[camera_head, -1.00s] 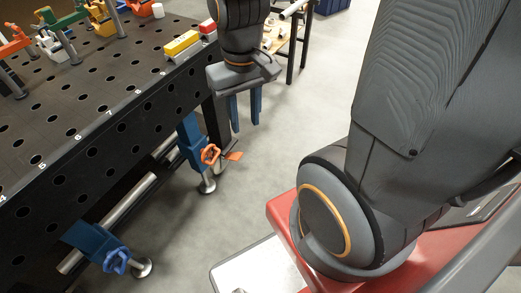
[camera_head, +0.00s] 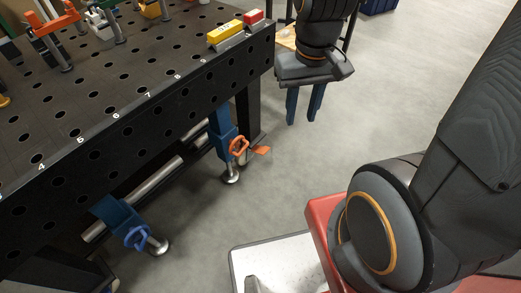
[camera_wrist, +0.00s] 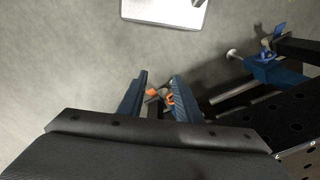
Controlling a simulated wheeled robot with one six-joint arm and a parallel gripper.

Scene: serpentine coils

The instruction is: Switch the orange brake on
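The orange brake (camera_head: 262,150) is a small flat pedal low by the floor at the foot of the black table's near-right leg. It also shows in the wrist view (camera_wrist: 152,92), between and beyond the finger line. An orange star-shaped knob (camera_head: 238,146) on a blue bracket is just left of it. My gripper (camera_head: 302,120) hangs pointing down, right of the pedal and above the floor. Its two blue fingers are apart with nothing between them; in the wrist view they (camera_wrist: 160,76) stand either side of the pedal's direction. I cannot tell whether the pedal is up or down.
The black perforated table (camera_head: 150,105) fills the left, with clamps on top and yellow and red blocks at its corner. A blue bracket with a blue knob (camera_head: 137,236) and a metal tube run below its edge. The grey floor (camera_head: 400,85) to the right is open.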

